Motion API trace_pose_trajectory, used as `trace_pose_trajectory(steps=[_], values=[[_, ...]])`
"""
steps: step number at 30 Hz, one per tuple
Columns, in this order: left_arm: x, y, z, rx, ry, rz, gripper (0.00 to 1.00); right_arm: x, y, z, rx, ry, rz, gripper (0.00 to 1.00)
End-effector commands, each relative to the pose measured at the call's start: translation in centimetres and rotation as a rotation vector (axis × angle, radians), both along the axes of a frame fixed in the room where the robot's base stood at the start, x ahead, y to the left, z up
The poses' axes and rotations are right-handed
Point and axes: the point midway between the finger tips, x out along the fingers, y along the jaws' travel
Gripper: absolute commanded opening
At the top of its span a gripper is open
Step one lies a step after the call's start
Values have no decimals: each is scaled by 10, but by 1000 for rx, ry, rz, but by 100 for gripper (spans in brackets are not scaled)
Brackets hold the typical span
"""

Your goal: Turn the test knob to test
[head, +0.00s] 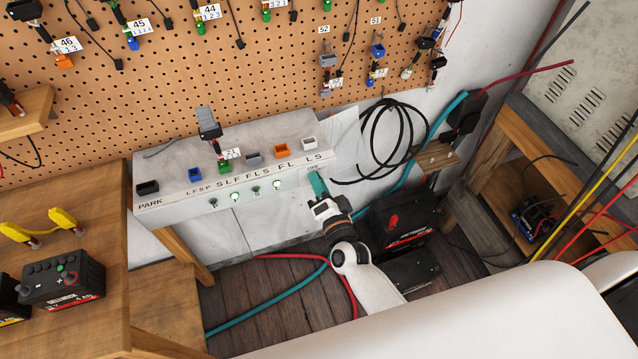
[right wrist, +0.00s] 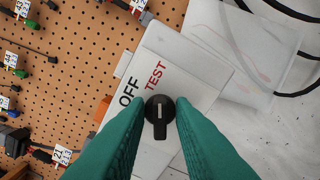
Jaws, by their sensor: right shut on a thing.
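The black test knob (right wrist: 159,116) sits on the panel of the white test box (head: 285,198). Its white mark points up in the right wrist view, toward the red TEST label (right wrist: 155,76). The black OFF label (right wrist: 130,92) is to the left of that. My right gripper (head: 318,184) is at the right end of the box front. It also shows in the right wrist view (right wrist: 160,118), its teal fingers shut on the knob from both sides. In the head view the gripper hides the knob. My left gripper is not in view.
The box top carries a row of coloured sockets, with a green connector (head: 225,165) among them. A pegboard (head: 250,75) with hanging connectors stands behind. Coiled black cable (head: 392,140) hangs at the right, above a black battery (head: 405,225).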

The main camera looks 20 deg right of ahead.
Motion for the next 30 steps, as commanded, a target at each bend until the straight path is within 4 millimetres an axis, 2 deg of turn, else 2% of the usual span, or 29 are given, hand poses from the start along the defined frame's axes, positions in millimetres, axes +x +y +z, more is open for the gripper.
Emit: trace_pose_trajectory(steps=[2, 3, 5, 13, 17, 30], values=[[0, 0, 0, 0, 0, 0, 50, -1, 0, -1, 1, 3, 1, 0], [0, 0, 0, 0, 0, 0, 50, -1, 0, -1, 1, 3, 1, 23], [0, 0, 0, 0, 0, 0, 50, 0, 0, -1, 1, 3, 1, 30], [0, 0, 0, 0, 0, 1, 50, -1, 0, -1, 0, 1, 0, 30], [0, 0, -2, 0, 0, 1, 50, -11, 0, -2, 0, 2, 0, 30], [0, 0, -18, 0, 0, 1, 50, -98, -3, -3, 0, 4, 1, 30]])
